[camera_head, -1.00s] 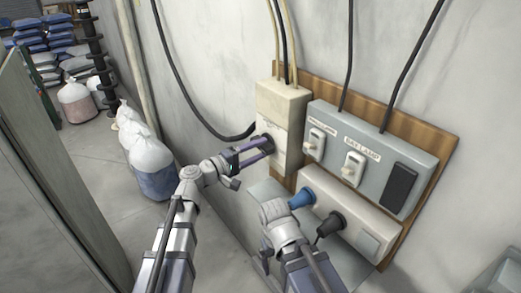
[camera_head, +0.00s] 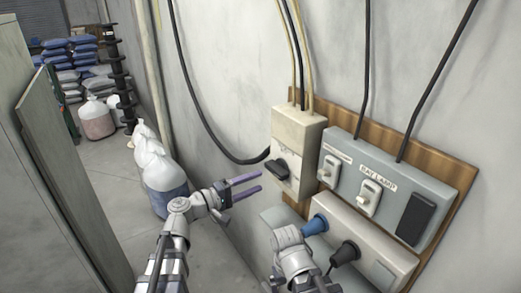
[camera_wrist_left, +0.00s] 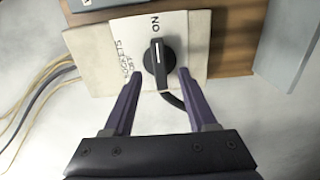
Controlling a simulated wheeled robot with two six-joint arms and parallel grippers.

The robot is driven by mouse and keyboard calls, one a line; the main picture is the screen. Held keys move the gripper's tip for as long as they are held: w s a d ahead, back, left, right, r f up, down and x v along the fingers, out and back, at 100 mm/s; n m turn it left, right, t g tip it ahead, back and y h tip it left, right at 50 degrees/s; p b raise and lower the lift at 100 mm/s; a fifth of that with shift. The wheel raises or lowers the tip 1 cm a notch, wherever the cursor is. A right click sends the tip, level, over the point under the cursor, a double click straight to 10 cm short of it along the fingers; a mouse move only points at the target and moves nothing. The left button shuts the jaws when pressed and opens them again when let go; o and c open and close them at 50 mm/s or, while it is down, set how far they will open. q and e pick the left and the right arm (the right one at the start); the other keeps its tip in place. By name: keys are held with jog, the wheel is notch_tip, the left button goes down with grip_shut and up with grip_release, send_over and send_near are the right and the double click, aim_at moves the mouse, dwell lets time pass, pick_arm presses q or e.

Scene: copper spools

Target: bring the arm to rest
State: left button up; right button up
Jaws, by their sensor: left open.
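My left gripper (camera_head: 247,189) is open and empty, a little left of and below the pale switch box (camera_head: 301,134) on the wall. The box's black rotary knob (camera_head: 278,170) stands clear of the fingers. In the left wrist view, the knob (camera_wrist_left: 158,64) shows beyond and between the two purple fingertips, with a gap. Its white mark points toward the printed "ON". My right arm comes in from the bottom, its wrist in front of the lower socket box (camera_head: 361,243). The right gripper's fingers are hidden.
A grey panel (camera_head: 345,157) with switches is on the wooden board (camera_head: 448,165), with black and yellow cables above. A blue plug (camera_head: 314,226) and a black plug (camera_head: 345,253) are in the lower box. White sacks (camera_head: 163,182) stand on the floor at left, beside a grey cabinet edge (camera_head: 72,165).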

pick_arm(q)
jog(key=s+f+m+g+y, duration=0.5)
jog(key=s+f+g, duration=0.15)
jog(key=f, duration=0.75)
jog(key=s+a+f+m+g+y, duration=0.2)
jog(key=s+a+f+g+y, duration=0.1)
jog(key=s+a+f+y, duration=0.65)
jog(key=s+d+f+m+g+y+b, duration=0.1)
jog(key=s+d+m+b, duration=0.2)
jog(key=d, duration=0.6)
jog(key=shift+s+m, duration=0.4)
jog(key=shift+s, duration=0.6)
pick_arm(e)
notch_tip(320, 180, down, 3)
pick_arm(q)
jog(key=shift+f, duration=0.1)
jog(key=shift+c, duration=0.2)
pick_arm(e)
jog(key=shift+c, duration=0.2)
